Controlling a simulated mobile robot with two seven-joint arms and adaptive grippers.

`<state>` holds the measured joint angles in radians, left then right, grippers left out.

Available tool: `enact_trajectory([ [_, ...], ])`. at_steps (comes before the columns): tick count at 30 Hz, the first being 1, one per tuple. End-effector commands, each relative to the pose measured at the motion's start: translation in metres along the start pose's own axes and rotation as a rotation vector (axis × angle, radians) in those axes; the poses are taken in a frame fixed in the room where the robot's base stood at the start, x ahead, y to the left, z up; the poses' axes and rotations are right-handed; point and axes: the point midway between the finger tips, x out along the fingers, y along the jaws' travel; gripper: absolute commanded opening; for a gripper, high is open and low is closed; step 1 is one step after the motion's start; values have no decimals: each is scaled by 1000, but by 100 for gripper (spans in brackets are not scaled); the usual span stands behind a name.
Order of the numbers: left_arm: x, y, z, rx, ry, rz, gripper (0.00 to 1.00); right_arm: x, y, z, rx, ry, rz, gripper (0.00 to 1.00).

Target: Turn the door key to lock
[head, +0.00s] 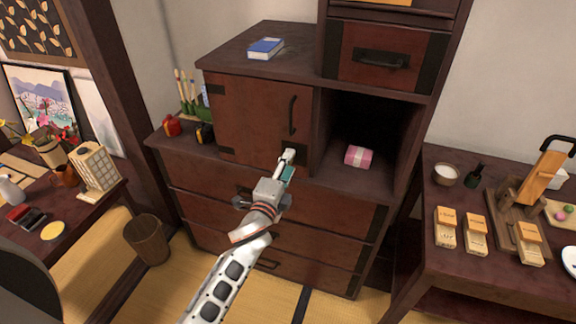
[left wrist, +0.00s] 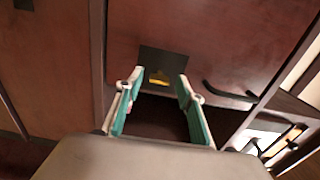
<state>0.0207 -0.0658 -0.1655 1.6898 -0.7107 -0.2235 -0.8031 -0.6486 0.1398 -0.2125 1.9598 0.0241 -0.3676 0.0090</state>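The cabinet door (head: 252,112) is reddish-brown, looks closed and has a dark curved handle (head: 293,115). My left gripper (head: 288,160) is at the door's lower right corner, in front of the dark lock plate (head: 302,154). In the left wrist view, the two teal-lined fingers (left wrist: 159,86) are spread apart. A small brass-yellow key (left wrist: 159,78) shows on the dark plate between and beyond the fingertips. I cannot tell how far the tips are from it. In the head view the gripper hides the key. My right gripper is not in view.
An open compartment with a pink wrapped box (head: 359,156) is right of the door. A blue book (head: 265,48) lies on the cabinet top. Drawers are below. A side table (head: 440,266) stands at right, a waste basket (head: 147,240) on the floor at left.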

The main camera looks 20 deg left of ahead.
Motion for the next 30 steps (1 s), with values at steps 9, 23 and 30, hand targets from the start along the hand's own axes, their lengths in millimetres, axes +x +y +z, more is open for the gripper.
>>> enact_trajectory([
  [9,-1,0,0,1,1,0,39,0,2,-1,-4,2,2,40],
  [23,-70,2,0,0,1,3,39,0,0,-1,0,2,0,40],
  [30,-107,1,0,0,1,2,39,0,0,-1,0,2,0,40],
])
